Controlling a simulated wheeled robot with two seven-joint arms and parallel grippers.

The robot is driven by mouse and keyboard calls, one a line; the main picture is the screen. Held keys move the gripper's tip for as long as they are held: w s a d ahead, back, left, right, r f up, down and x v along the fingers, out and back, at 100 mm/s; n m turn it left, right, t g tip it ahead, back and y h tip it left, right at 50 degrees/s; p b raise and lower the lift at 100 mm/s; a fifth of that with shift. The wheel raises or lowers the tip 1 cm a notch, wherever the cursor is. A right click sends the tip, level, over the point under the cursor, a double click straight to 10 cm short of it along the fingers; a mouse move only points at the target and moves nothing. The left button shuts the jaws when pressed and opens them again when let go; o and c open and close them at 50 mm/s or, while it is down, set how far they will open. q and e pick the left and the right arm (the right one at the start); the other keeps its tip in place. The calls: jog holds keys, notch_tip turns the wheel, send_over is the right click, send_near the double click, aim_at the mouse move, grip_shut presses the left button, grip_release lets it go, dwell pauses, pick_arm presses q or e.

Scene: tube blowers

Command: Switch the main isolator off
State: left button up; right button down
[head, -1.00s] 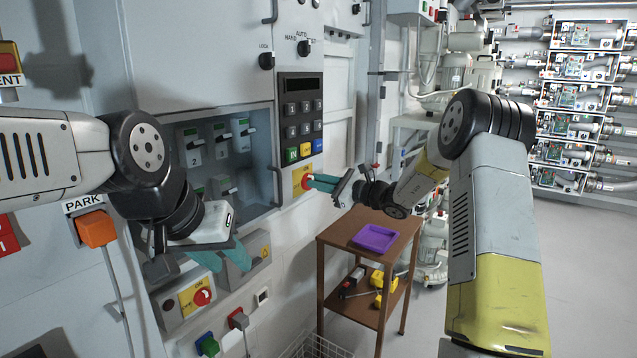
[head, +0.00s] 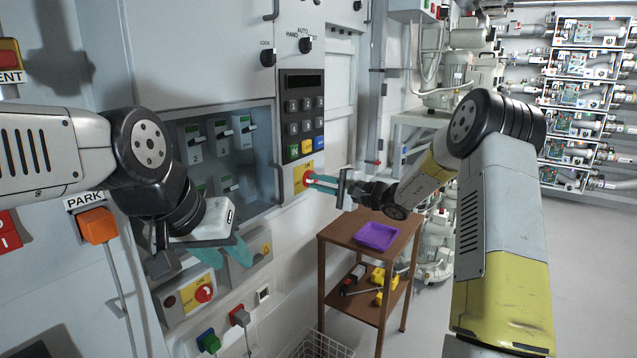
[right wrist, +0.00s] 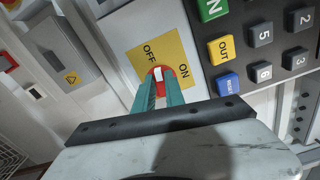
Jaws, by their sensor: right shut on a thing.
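A red rotary knob (head: 308,179) sits on a yellow plate (head: 299,173) on the panel, below the keypad. In the right wrist view the yellow plate (right wrist: 176,48) carries the words OFF and ON, and the red knob (right wrist: 158,70) shows a white mark. My right gripper (head: 313,180) is shut on this knob, its teal fingers on either side, partly hiding it. In the right wrist view its fingers (right wrist: 160,88) reach the knob. My left gripper (head: 222,258) is open and empty in front of the lower left panel, its teal fingers apart.
Another red knob (head: 205,293) on a yellow plate is at the lower left. A keypad (head: 302,117) is just above my right gripper. A wooden stand (head: 345,235) with a purple tray (head: 376,237) stands below my right arm. Breaker switches (head: 220,130) sit in a recess.

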jog(key=shift+f+n, duration=0.2)
jog(key=shift+n, duration=0.8)
jog(key=c, duration=1.4)
grip_release()
jog(key=v, duration=0.7)
jog(key=shift+s+d, duration=0.25)
jog(key=shift+d, duration=0.1)
jog(key=shift+r, duration=0.1)
